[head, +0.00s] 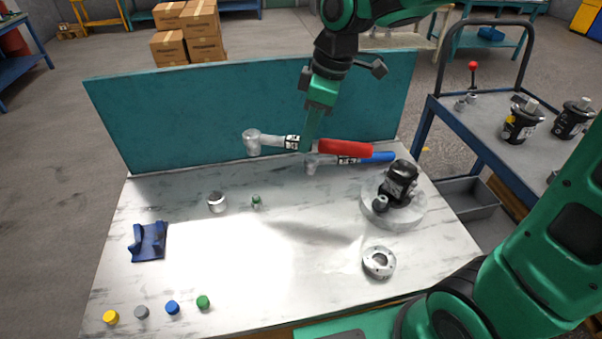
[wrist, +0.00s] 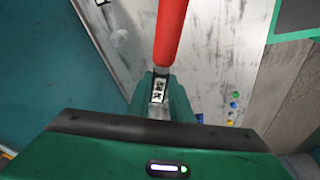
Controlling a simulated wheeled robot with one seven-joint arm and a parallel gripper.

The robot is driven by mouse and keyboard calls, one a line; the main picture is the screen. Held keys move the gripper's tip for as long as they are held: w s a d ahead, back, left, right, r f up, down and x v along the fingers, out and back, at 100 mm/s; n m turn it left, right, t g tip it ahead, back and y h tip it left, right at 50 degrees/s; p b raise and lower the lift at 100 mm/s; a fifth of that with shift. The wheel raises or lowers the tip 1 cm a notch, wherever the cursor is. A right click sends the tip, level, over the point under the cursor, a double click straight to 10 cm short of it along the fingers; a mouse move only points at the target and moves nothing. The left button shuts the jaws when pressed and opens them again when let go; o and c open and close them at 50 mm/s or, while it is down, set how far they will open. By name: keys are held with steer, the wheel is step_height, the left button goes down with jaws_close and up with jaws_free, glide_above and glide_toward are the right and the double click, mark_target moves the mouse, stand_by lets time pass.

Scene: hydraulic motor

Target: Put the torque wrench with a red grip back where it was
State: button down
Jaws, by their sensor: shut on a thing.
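The torque wrench with a red grip (head: 345,148) lies level across my gripper (head: 307,143), its metal head (head: 252,142) to the left and red grip to the right. My gripper is shut on its shaft, between the head and the grip. The red grip also shows in the wrist view (wrist: 170,35), running up from between my fingers (wrist: 160,90); the wrench's head is hidden there. A second wrench with a blue grip (head: 378,156) is just below and partly behind the red grip in the head view, its head (head: 312,162) pointing left.
A teal panel (head: 200,110) stands along the back of the marble table (head: 290,285). A black motor (head: 398,180) stands on a round base at right, with a metal ring (head: 379,262) in front. A blue holder (head: 149,241) and coloured caps (head: 172,307) are at left. The table's middle is mostly clear.

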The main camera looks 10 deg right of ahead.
steer(key=w+d+f, duration=0.6)
steer(key=d+f, duration=0.3)
steer(key=f, duration=0.2)
steer(key=shift+d, duration=0.35)
steer(key=shift+f, duration=0.4)
steer(key=c, duration=1.6)
jaws_free()
